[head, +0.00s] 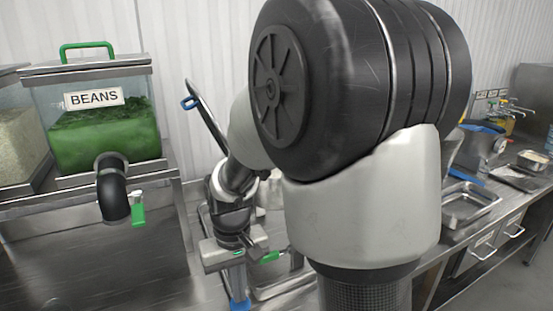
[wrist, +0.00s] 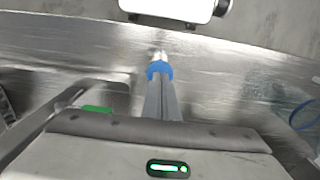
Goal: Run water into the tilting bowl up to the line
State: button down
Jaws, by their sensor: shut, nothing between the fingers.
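My gripper (head: 239,303) hangs low at the bottom centre of the head view, pointing down over the steel counter. In the wrist view my gripper (wrist: 160,57) has its blue-banded fingers together with nothing between them. I cannot make out the tilting bowl, its line or any running water in either view; my arm hides much of the middle of the head view. A dark slanted bar with a blue ring (head: 189,103) stands behind my wrist; I cannot tell what it is. A green piece (head: 269,257) shows just right of my gripper.
A clear bin of green contents labelled BEANS (head: 105,138) stands at left, with a black spout (head: 112,190) and green handle (head: 138,212). A steel tray (head: 471,201) lies on the right counter. In the wrist view a white object (wrist: 172,8) lies beyond the fingertips.

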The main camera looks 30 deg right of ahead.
jog(key=shift+f+b, duration=0.7)
jog(key=shift+f, duration=0.25)
dwell(4.0)
jog(key=shift+r, duration=0.1)
dwell(2.0)
notch_tip(320, 180, up, 5)
jog(key=p, duration=0.4)
